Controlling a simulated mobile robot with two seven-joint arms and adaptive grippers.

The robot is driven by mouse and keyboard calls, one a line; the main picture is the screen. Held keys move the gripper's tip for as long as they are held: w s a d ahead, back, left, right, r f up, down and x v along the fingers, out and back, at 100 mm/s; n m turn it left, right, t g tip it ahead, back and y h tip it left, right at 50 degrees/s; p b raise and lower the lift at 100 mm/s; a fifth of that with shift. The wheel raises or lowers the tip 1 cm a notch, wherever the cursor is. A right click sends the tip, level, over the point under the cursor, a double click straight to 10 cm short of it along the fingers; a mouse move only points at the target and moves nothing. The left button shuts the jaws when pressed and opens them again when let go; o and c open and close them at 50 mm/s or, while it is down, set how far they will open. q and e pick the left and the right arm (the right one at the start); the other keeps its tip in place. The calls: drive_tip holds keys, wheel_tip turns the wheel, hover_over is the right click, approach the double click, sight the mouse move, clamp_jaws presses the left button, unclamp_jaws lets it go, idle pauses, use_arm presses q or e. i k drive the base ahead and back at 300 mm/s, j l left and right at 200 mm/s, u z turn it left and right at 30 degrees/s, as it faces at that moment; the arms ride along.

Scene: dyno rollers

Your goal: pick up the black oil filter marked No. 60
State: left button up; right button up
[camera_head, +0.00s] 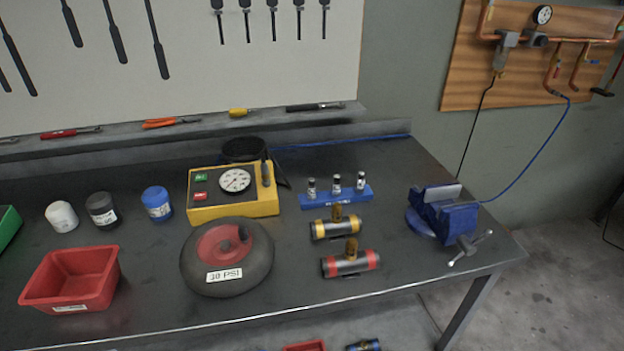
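Three oil filters stand in a row on the left part of the dark workbench (300,290). The black oil filter (102,210) is in the middle, upright, with a white label near its base; the number on it is too small to read surely. A white filter (61,216) stands just left of it, and a blue filter (157,203) stands to its right with a gap between. Neither of my grippers shows in the head view.
A red bin (72,280) sits in front of the filters, and a green bin (8,227) is at the left edge. A yellow gauge box (233,208) and a wheel marked PSI (226,284) stand to the right. A blue vise (442,214) is at the bench's right end.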

sight(104, 211)
drive_tip(key=u, duration=1.4)
drive_tip(key=k+j+z, duration=0.1)
drive_tip(key=z, duration=0.2)
drive_tip(key=k+j+z, duration=0.2)
drive_tip(key=z, duration=0.15)
drive_tip(key=j, duration=0.1)
